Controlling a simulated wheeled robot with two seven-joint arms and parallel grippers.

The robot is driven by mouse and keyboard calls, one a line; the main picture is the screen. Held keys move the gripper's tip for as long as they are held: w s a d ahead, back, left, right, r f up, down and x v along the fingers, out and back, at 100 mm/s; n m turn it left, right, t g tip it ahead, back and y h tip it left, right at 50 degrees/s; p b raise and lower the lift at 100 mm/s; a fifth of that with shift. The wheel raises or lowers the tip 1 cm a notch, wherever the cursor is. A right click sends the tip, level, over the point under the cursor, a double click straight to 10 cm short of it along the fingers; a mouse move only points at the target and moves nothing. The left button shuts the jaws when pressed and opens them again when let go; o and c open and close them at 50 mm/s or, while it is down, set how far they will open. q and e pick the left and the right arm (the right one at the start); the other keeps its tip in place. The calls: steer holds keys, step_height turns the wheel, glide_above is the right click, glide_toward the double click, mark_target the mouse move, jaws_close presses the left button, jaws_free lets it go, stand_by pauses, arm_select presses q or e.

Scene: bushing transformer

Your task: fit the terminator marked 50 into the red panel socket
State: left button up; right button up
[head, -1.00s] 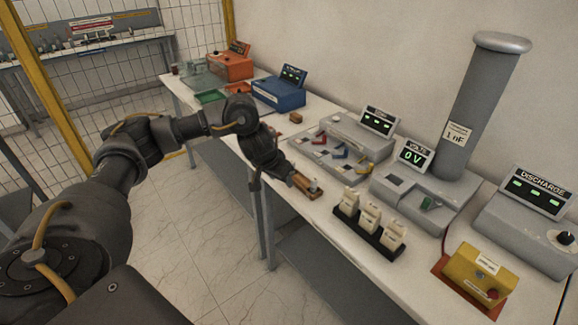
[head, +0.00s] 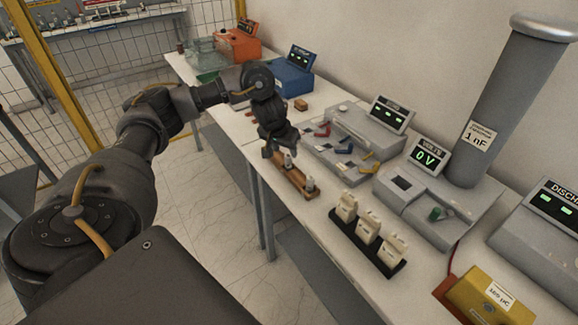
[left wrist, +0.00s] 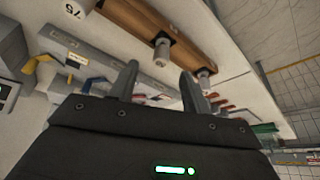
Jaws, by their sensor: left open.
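A brown wooden rack (head: 291,182) lies along the front edge of the table with small metal terminators standing in it. In the left wrist view, one terminator (left wrist: 75,8) reads 75. A second terminator (left wrist: 162,52) and a third (left wrist: 204,82) show no readable mark, so I cannot tell which is the 50. My left gripper (head: 278,153) is open and empty above the far end of the rack; its fingers also show in the left wrist view (left wrist: 158,75). A grey panel (head: 358,133) behind carries red, blue and yellow parts; a red part (head: 323,130) shows, but no socket hole is clear.
A black holder (head: 366,243) with white blocks stands to the right of the rack. A volt meter unit (head: 430,200), a grey column (head: 500,110) and a yellow box (head: 490,298) stand further right. Blue (head: 291,78) and orange (head: 236,46) boxes stand at the back.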

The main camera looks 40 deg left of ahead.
mark_target(288, 156)
arm_select(q)
steer(key=shift+x, duration=1)
steer(key=shift+w+d+f, duration=0.1)
steer(key=shift+w, duration=0.1)
steer(key=x, duration=0.3)
steer(key=b+x, duration=0.1)
steer(key=shift+w+a+f, duration=0.15)
steer(key=shift+a+f, duration=0.2)
steer(key=shift+d+r, duration=0.1)
arm_select(e)
steer(key=shift+w+a+f, duration=0.2)
steer(key=shift+w+f, duration=0.55)
arm_select(q)
steer(key=shift+c, duration=0.5)
jaws_close()
arm_select(e)
steer(key=shift+w, duration=0.1)
